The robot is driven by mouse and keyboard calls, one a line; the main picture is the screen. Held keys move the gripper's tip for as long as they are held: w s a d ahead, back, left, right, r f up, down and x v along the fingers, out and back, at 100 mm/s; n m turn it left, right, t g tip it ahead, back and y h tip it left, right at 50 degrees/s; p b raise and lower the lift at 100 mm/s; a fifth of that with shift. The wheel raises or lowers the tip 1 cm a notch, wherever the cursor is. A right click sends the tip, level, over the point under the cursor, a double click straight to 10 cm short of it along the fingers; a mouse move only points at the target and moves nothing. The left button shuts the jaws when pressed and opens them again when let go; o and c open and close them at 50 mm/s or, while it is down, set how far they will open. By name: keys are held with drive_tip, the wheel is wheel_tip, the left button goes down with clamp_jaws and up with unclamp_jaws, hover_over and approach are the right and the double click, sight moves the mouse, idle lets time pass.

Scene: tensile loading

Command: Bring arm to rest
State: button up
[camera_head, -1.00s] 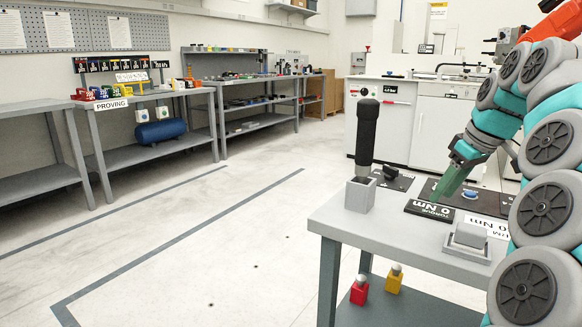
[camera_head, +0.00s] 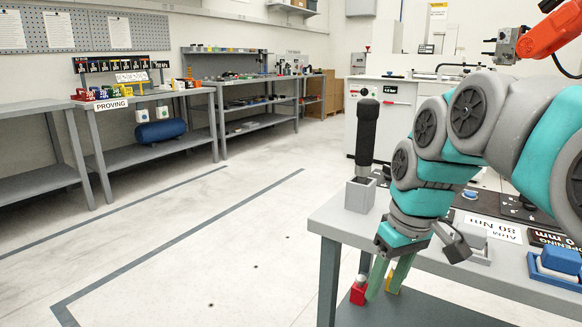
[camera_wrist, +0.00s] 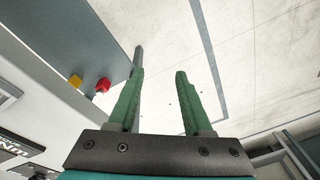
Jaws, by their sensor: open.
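My gripper (camera_head: 388,279) hangs with its green fingers pointing down at the front edge of the grey table (camera_head: 335,222) in the head view. In the wrist view my gripper (camera_wrist: 160,85) has its two green fingers apart with nothing between them, only pale floor beyond. My teal and grey arm is bent over the table and hides part of its top.
A red block (camera_head: 358,294) and a yellow block (camera_head: 393,277) are low by the table, behind my fingers in the head view. A black-handled tool (camera_head: 366,132) stands in a grey holder (camera_head: 360,194). Open floor (camera_head: 200,260) lies to the left.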

drive_tip(key=s+f+m+g, duration=0.1)
drive_tip(key=s+f+m, duration=0.1)
drive_tip(key=s+f, duration=0.5)
drive_tip(key=s+f+m+g+h, duration=0.1)
drive_tip(key=s+f+m, duration=0.1)
drive_tip(key=s+f, duration=0.6)
drive_tip(key=s, duration=0.6)
drive_tip(key=shift+s+a+m+g, duration=0.25)
drive_tip(key=shift+a+m+g, duration=0.05)
drive_tip(key=shift+a, duration=0.1)
